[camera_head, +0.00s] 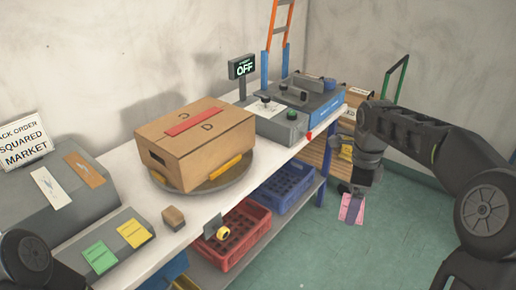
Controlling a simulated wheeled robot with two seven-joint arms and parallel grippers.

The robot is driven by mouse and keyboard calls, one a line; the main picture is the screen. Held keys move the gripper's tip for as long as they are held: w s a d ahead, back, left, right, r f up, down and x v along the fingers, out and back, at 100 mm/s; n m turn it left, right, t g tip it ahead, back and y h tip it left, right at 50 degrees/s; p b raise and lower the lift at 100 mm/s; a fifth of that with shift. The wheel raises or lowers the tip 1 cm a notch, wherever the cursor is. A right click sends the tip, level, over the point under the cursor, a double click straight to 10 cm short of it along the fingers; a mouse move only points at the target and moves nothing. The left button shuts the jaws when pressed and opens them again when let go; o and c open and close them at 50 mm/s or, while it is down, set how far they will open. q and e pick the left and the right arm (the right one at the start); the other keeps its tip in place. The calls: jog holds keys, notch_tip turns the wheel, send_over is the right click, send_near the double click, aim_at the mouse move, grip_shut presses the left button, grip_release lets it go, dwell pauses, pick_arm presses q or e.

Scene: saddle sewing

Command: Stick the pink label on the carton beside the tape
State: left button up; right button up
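A brown carton (185,156) sits on a round grey turntable (203,188) on the white bench. A red tape-like strip (193,123) lies across its top, between dark curved marks. A yellow-orange strip (226,167) shows at the lower part of its front right side. My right gripper (357,190) points down over the floor, right of the bench and well apart from the carton. It is shut on a pink label (352,209), which hangs below the fingers. Only a round dark joint of my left arm shows at the lower left; its gripper is out of view.
Green (99,257) and yellow labels (134,233) lie on a grey pad at the front left. A small brown block (174,218) and a yellow roll holder (219,229) are near the bench edge. A grey-blue machine (305,100) stands behind. Red (236,236) and blue crates (284,188) sit below.

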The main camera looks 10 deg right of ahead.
jog(key=w+a+f+n, duration=0.1)
jog(key=a+f+n, duration=0.3)
jog(key=a+n, duration=0.4)
jog(key=w+a+f+n, duration=0.2)
jog(key=a+f+n, duration=0.2)
jog(key=a+n, duration=0.5)
jog(key=shift+a+f+n, duration=0.15)
jog(key=shift+n, duration=3.75)
jog(key=shift+w, duration=0.1)
